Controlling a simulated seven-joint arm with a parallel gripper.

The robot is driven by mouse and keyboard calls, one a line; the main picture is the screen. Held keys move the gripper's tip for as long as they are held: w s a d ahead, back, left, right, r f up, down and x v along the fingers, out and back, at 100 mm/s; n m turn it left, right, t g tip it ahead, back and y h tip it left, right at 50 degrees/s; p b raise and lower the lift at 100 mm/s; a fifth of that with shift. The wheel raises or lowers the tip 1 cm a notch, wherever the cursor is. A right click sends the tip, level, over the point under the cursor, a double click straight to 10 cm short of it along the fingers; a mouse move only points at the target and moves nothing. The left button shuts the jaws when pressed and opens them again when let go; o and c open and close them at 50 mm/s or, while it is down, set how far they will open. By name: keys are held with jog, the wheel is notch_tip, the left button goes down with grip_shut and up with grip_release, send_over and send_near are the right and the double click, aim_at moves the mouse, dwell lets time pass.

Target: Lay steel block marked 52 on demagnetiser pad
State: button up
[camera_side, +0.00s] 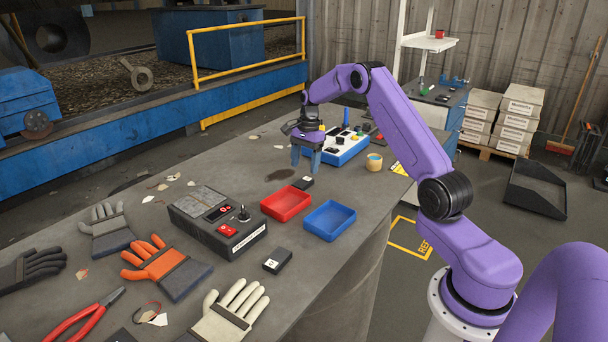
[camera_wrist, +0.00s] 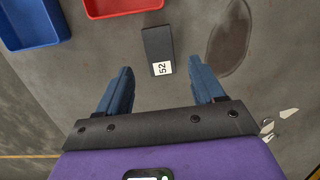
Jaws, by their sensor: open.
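The steel block marked 52 (camera_wrist: 157,45) is a dark block with a white number label, lying flat on the bench; the side view also shows it (camera_side: 304,182), where its number is too small to read. My gripper (camera_side: 306,163) is open and empty above the bench near the block. In the wrist view, the block lies ahead of and between the blue fingers of my gripper (camera_wrist: 160,72), apart from both. The demagnetiser (camera_side: 217,222) is a dark box with a red display, a switch and a grey pad (camera_side: 203,200) on top. The pad is bare.
Another labelled dark block (camera_side: 277,261) lies near the front. Gloves (camera_side: 167,267) and red pliers (camera_side: 85,315) lie left.

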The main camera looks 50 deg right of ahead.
aim_at(307, 179)
notch_tip(307, 179, up, 6)
jog(key=d, duration=0.1)
jog(key=s+a+r+n, duration=0.3)
jog(key=a+n, duration=0.2)
jog(key=a, duration=0.6)
jog(key=s+a+r+n, duration=0.25)
jog(key=a+n, duration=0.25)
jog(key=a, duration=0.5)
jog(key=s+a+r+n+h, duration=0.1)
jog(key=s+a+r+n, duration=0.1)
jog(key=s+a+n, duration=0.8)
jog(key=s+n, duration=0.2)
jog(key=s, duration=0.5)
jog(key=s+a+f+n, duration=0.1)
jog(key=s+a+n, duration=0.1)
jog(key=s, duration=0.6)
jog(key=shift+s+a+n, duration=0.2)
jog(key=shift+s+n, duration=0.1)
jog(key=shift+n, duration=0.2)
jog(key=shift+o, duration=0.4)
jog(key=s+d+f+n, duration=0.2)
jog(key=s+n, duration=0.3)
jog(key=s, duration=0.3)
jog(key=shift+s+d+n, duration=0.25)
jog(key=shift+s+n, duration=0.05)
jog(key=shift+f, duration=0.1)
